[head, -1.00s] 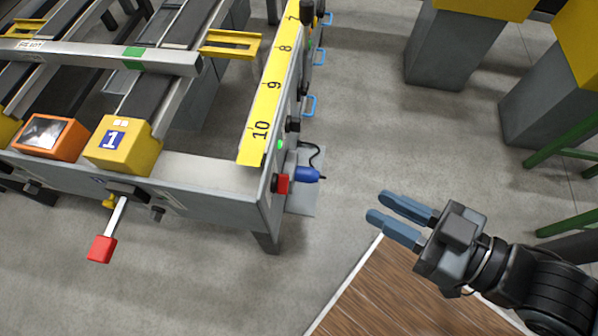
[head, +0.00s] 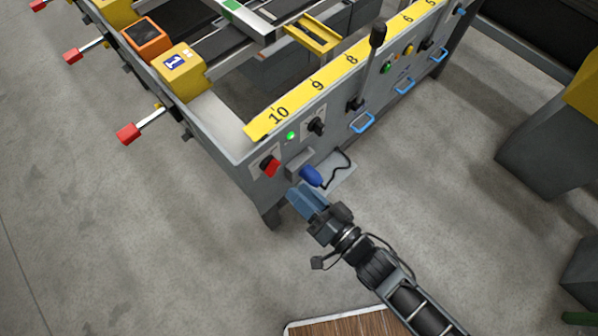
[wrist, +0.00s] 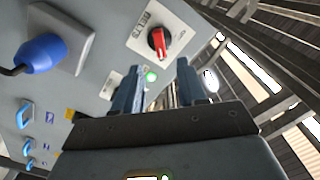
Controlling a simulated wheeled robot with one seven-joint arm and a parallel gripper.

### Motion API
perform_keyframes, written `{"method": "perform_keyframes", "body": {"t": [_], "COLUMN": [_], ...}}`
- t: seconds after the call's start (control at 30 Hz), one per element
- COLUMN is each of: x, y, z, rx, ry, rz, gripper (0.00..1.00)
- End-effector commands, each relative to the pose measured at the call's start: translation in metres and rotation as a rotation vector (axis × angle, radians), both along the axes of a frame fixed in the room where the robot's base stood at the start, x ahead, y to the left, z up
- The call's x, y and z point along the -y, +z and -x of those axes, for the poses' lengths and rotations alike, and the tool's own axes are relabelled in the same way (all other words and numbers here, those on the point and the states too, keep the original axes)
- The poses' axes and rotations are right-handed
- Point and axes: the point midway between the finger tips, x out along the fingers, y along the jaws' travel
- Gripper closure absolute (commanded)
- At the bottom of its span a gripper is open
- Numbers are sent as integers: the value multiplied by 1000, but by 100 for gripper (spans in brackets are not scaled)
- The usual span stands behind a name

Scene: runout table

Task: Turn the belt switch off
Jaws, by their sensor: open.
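The belt switch (head: 269,165) is a red rotary handle on the grey end panel of the runout table, near its corner. In the wrist view the switch (wrist: 158,42) has a black base on a pale plate lettered BELTS, and its red handle stands slightly tilted. A green lamp (wrist: 151,77) near it is lit. My gripper (head: 307,200) is open and empty, apart from the panel, below and right of the switch in the head view. In the wrist view my gripper's two fingers (wrist: 160,88) point towards the panel, with the switch just beyond and between them.
A blue plug (head: 311,176) with a black cable sits close to my gripper. A black knob (head: 316,126), a black lever (head: 377,35) and blue handles (head: 362,123) line the panel. A red-ended lever (head: 129,133) sticks out at left.

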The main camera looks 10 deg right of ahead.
Motion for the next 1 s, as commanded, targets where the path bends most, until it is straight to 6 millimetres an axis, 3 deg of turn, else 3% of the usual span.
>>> {"method": "perform_keyframes", "body": {"t": [0.6,1.0], "x": [-43,-46], "y": [0,0], "z": [-61,-66], "rx": [0,-2], "ry": [4,4], "rz": [-7,-6], "gripper": [58,60]}}
